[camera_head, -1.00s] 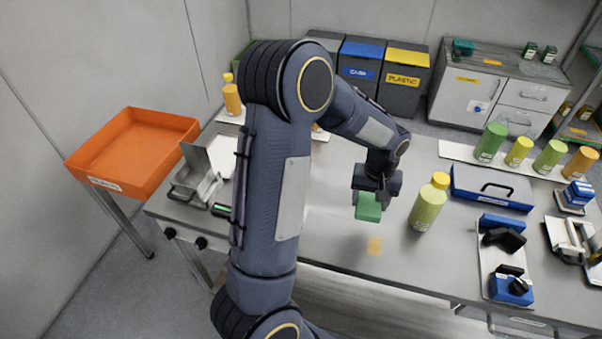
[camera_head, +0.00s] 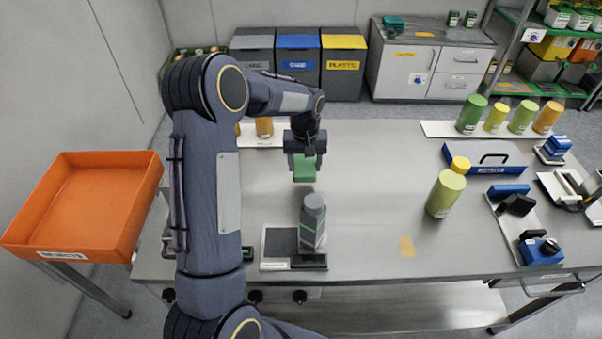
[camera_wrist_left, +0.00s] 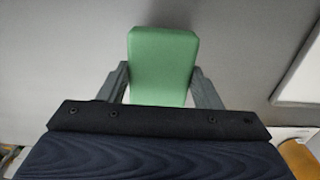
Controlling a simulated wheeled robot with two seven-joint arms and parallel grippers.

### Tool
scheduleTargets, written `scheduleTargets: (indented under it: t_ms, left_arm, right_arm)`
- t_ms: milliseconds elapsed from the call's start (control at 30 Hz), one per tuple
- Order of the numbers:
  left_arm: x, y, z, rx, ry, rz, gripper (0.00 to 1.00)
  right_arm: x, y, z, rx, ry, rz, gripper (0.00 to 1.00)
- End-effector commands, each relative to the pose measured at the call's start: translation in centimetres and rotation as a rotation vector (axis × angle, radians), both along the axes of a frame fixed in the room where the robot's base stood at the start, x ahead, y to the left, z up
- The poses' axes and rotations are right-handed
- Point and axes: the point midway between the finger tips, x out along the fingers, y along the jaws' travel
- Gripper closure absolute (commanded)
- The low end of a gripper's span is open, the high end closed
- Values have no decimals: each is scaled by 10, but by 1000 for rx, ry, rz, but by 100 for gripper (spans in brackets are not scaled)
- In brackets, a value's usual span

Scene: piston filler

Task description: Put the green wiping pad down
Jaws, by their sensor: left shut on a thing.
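The green wiping pad (camera_head: 304,168) is held by my left gripper (camera_head: 304,155), which points down over the back left part of the steel table (camera_head: 365,160). In the left wrist view the green pad (camera_wrist_left: 163,65) sits between the two grey fingers, which touch its sides. Grey table surface shows around it there. I cannot tell whether the pad touches the table or hangs just above it. My right gripper is not in view.
A grey bottle (camera_head: 312,222) stands on a small scale-like device in front of the pad. A yellow-green bottle (camera_head: 447,190) stands to the right. An orange tray (camera_head: 82,205) is at the left; a blue case (camera_head: 485,160) is at the right. The table's middle is clear.

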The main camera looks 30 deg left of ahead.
Motion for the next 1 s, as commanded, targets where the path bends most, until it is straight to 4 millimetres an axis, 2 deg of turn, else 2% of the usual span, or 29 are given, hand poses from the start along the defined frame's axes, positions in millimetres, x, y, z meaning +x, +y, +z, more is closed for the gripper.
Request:
scheduleTargets:
  t_ms: [167, 400, 767, 800, 967, 1000]
  left_arm:
    - [0, 0, -14, 0, 1, 2, 67]
    - [-1, 0, -45, 0, 2, 2, 67]
    - [0, 0, -52, 1, -1, 2, 67]
    - [0, 0, -52, 1, -1, 2, 41]
    - [0, 0, -50, 1, -1, 2, 20]
    - [0, 0, -50, 1, -1, 2, 20]
  right_arm:
    - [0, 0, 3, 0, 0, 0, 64]
    - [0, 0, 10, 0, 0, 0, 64]
    - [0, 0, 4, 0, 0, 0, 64]
    - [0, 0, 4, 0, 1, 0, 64]
    - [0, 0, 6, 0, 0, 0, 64]
    - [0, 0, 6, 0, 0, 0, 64]
